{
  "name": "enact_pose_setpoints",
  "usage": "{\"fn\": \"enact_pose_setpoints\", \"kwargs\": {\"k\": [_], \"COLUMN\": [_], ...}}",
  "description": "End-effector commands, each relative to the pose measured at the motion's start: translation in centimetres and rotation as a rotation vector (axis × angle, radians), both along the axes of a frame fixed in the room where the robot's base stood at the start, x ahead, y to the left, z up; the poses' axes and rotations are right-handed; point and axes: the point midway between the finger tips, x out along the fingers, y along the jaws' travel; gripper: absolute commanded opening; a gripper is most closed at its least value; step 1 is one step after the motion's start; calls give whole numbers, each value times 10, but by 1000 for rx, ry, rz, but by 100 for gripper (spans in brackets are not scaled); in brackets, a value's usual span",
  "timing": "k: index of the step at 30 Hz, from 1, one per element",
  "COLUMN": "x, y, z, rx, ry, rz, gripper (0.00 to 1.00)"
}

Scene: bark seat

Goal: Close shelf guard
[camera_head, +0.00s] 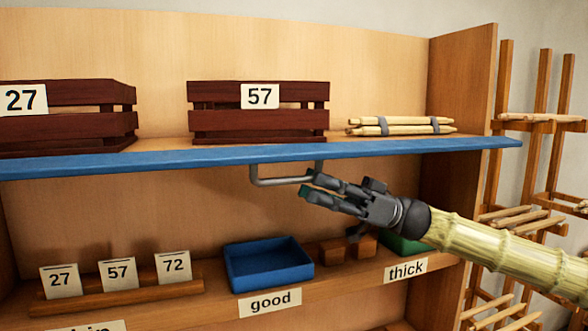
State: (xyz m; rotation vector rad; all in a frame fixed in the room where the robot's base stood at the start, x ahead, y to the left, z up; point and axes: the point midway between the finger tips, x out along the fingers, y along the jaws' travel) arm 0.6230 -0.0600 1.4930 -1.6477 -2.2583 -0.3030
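The shelf guard appears to be the long blue panel (200,160), seen nearly edge-on and lying about level along the front of the upper shelf. A grey bar handle (282,181) hangs below its middle. My gripper (310,187) reaches in from the right, just below the panel, with its fingertips beside the right end of the handle. The fingers look parted, with nothing visible between them. Whether they touch the handle cannot be told.
Dark red crates marked 27 (70,129) and 57 (235,125) and a stick bundle (400,126) stand above the panel. A blue tray (268,279), wooden blocks (335,252) and a card holder (115,299) are below. A stick rack (540,124) stands right.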

Motion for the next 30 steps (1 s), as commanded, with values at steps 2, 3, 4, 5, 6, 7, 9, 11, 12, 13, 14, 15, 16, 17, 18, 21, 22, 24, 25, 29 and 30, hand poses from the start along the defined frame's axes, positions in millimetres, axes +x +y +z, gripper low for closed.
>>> {"fn": "enact_pose_setpoints", "kwargs": {"k": [2, 3, 4, 5, 6, 7, 9, 11, 12, 13, 14, 15, 16, 17, 18, 21, 22, 24, 25, 29, 30], "x": [-4, -6, -7, -8, -9, -10, -12, -13, -13, -14, -14, -14, -14, -14, -14, -14, -14, -14, -14, -14, -14], "y": [12, 17, 21, 25, 29, 32, 38, 41, 43, 44, 44, 45, 46, 46, 46, 46, 46, 46, 46, 46, 46], "z": [9, 11, 12, 13, 15, 16, 17, 18, 19, 19, 19, 19, 19, 19, 19, 19, 19, 19, 19, 19, 19], "rx": [0, 0, 0, 0, 0, 0, -1, -1, 0, 0, 0, 0, 0, 0, 0, 0, 0, 0, 0, 0, 0], "ry": [1, 0, 1, 1, 1, 1, 0, -1, 0, 0, 0, 0, 0, 0, 0, 0, 0, 0, 0, 0, 0], "rz": [4, 2, 1, 2, 3, 2, 1, 1, 0, 0, 0, 0, -1, -1, -1, -1, -1, -1, -1, -1, -1], "gripper": [21, 21, 21, 21, 21, 21, 21, 21, 21, 21, 21, 21, 21, 21, 21, 21, 21, 16, 10, 0, 0]}}
